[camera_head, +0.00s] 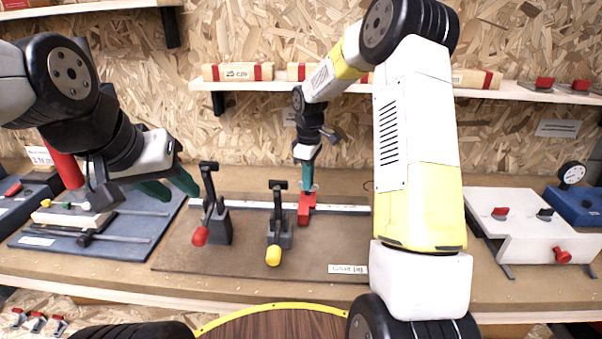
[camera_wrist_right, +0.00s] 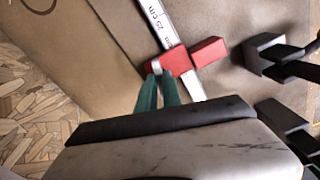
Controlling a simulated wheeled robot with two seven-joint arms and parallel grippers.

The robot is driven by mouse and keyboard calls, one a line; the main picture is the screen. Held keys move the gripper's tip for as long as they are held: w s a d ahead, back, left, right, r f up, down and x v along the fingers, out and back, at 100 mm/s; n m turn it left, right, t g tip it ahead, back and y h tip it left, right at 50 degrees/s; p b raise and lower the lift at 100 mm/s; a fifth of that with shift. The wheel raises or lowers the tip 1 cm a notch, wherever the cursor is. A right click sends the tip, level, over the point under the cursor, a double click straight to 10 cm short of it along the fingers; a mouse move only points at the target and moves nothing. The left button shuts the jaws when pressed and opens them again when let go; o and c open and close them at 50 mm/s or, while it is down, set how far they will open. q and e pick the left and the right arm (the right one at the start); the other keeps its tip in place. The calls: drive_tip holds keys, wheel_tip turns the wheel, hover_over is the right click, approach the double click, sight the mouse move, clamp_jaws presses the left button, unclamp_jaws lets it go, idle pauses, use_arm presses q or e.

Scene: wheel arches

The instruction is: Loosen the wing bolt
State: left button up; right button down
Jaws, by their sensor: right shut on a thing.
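The wing bolt (camera_wrist_right: 155,67) is a small silver piece at the end of a red sliding block (camera_wrist_right: 192,56) that straddles a steel ruler (camera_wrist_right: 160,22) in the right wrist view. In the head view the red block (camera_head: 306,208) sits on the ruler (camera_head: 343,208) on a brown board. My right gripper (camera_head: 308,187) points down at the block, and its green fingers (camera_wrist_right: 158,78) are shut on the wing bolt. The fingers partly hide the bolt. My left gripper (camera_head: 170,188) hangs at the left with its green fingers apart and nothing between them.
Two toggle clamps, one with a red tip (camera_head: 212,225) and one with a yellow tip (camera_head: 279,240), stand left of the block. A blue board (camera_head: 130,232) lies under my left gripper. A white fixture (camera_head: 530,225) stands at the right. A shelf (camera_head: 350,87) runs behind.

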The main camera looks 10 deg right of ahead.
drive_tip(key=n, duration=0.5)
drive_tip(key=shift+s+f, duration=0.1)
drive_tip(key=shift+f, duration=0.1)
drive_tip(key=shift+n, duration=0.3)
drive_tip(key=c, duration=1.5)
unclamp_jaws()
drive_tip(key=shift+r, duration=0.1)
drive_tip(key=shift+r, duration=3.85)
drive_tip(key=shift+r, duration=0.1)
